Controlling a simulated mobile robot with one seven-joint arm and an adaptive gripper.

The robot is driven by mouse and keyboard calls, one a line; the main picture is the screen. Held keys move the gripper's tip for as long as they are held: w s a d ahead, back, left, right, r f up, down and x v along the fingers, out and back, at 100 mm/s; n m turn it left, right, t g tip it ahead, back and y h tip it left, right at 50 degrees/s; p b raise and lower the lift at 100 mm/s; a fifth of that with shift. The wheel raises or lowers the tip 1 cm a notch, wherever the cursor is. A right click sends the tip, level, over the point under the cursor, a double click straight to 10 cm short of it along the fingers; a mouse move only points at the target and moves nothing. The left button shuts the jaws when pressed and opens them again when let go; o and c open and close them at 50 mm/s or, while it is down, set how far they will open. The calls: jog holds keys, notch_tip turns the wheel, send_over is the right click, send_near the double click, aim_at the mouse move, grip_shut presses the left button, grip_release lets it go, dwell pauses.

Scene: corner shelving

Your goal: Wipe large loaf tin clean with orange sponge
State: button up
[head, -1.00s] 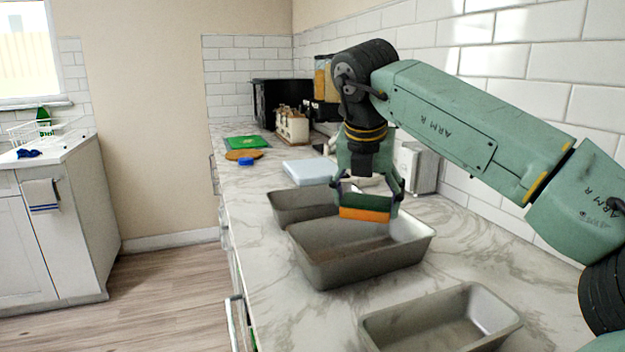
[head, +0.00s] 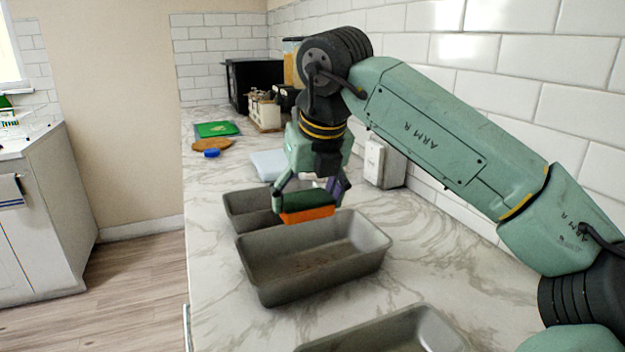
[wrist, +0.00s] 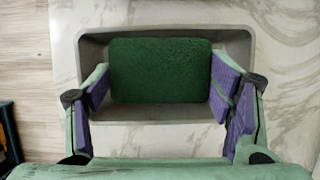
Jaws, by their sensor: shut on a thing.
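The large loaf tin (head: 258,283) is grey metal and stands on the marble counter, with brownish marks on its inner floor. My gripper (head: 310,200) is shut on the orange sponge (head: 307,215), which has a green top face. In the head view the sponge overlaps the tin's far rim, and I cannot tell whether it touches the tin. In the wrist view the sponge's green face (wrist: 160,70) lies between my purple finger pads and hides most of a tin (wrist: 95,50) below it.
A second grey tin (head: 238,208) stands just behind the large one, and a third (head: 400,325) is in front, cut off by the frame. A pale blue board (head: 268,164), a round brown board (head: 212,145) and a green board (head: 217,129) lie farther back. The tiled wall bounds the right.

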jog(key=shift+s+d+r, duration=0.1)
jog(key=shift+s+d, duration=0.3)
jog(key=shift+d, duration=0.3)
jog(key=b, duration=0.8)
send_near(311, 266)
jog(key=x, duration=0.5)
jog(key=shift+w+r, duration=0.1)
jog(key=shift+w, duration=0.05)
jog(key=shift+f+b, duration=0.6)
jog(key=shift+b, duration=0.1)
jog(key=shift+w, duration=0.1)
